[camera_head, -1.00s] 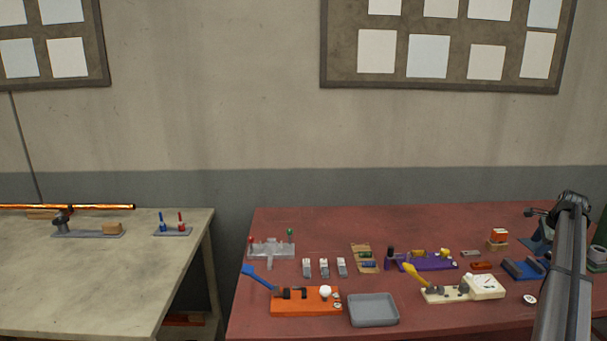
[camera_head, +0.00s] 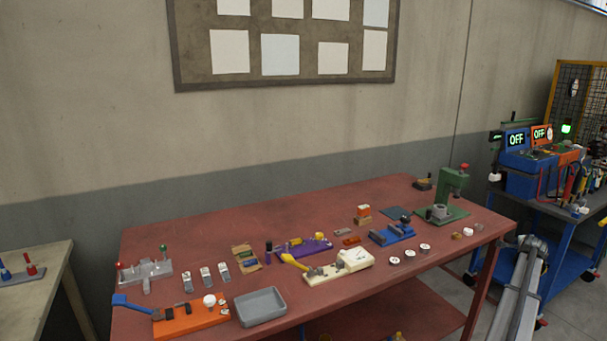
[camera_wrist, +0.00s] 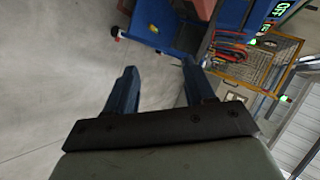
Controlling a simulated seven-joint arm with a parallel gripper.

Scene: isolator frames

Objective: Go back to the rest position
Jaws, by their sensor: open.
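My gripper (camera_wrist: 158,92) shows in the wrist view with its two dark blue fingers spread wide apart. It is open and nothing is between the fingers. Beyond the fingers are grey floor and part of a blue cart (camera_wrist: 165,25). In the head view my arm shows at the lower right, in front of the red table's right end. The gripper itself cannot be made out in the head view.
The red table (camera_head: 330,210) carries an orange switch board (camera_head: 190,318), a grey tray (camera_head: 260,306), a cream device (camera_head: 340,266), a blue fixture (camera_head: 392,234) and a green press (camera_head: 450,200). A blue cart (camera_head: 555,185) with lit OFF displays stands at the right. Grey floor lies between.

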